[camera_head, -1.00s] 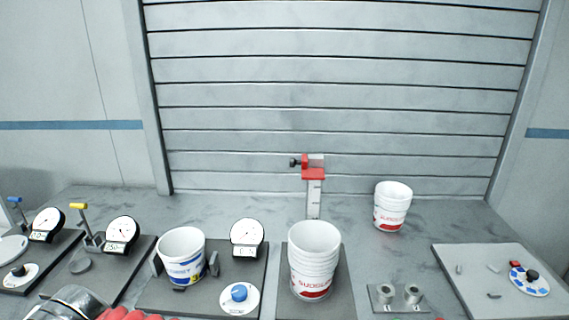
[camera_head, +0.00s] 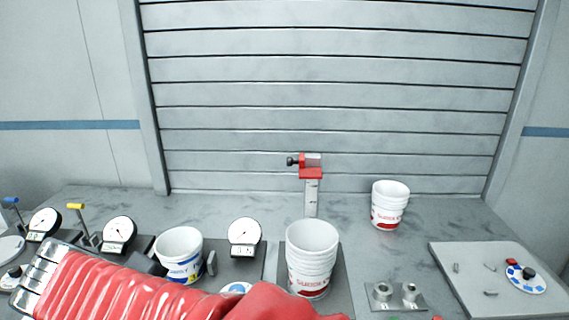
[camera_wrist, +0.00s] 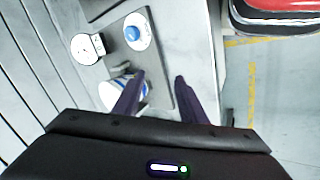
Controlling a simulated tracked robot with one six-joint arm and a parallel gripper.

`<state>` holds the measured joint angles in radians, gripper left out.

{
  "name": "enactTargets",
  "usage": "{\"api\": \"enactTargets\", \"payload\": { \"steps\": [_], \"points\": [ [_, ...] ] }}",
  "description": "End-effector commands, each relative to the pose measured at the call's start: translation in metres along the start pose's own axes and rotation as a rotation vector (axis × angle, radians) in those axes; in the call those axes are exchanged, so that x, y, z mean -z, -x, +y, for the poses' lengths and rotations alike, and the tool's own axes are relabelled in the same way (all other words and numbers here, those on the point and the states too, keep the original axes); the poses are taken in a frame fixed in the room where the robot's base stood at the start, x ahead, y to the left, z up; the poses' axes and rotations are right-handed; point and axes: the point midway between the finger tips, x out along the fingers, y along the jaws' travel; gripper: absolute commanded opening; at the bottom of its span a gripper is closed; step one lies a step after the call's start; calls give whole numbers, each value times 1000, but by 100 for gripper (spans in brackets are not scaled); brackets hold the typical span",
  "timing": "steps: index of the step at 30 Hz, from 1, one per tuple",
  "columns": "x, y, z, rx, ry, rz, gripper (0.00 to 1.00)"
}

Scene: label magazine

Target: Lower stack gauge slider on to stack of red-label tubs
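The stack gauge (camera_head: 311,197) is an upright white scale behind the tub stack. Its red slider (camera_head: 311,172), with a dark knob on the left, sits high on the scale, above the stack's rim. The stack of red-label tubs (camera_head: 311,262) is white and nested, standing upright on a dark plate. My gripper is outside the head view, where my red-sleeved arm crosses the lower left. In the wrist view my gripper (camera_wrist: 158,78) has its two dark fingers apart with nothing between them, near the blue-label tub. The slider and stack are not in the wrist view.
A blue-label tub (camera_head: 179,255) stands in a holder left of the stack, near a dial gauge (camera_head: 244,235). A single red-label tub (camera_head: 389,205) stands at the back right. Two metal posts (camera_head: 396,294) and a grey panel (camera_head: 480,273) lie right. Bench between stack and single tub is clear.

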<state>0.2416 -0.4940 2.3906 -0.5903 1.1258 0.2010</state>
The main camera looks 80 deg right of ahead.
Motion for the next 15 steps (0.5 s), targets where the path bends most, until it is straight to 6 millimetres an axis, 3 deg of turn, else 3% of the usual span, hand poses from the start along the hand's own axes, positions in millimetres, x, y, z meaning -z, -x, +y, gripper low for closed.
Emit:
{"api": "enactTargets", "payload": {
  "steps": [6, 15],
  "points": [
    [-7, -17, 75, -241, -32, -142, 38],
    [-14, -19, 176, -581, -62, -302, 38]
  ]
}}
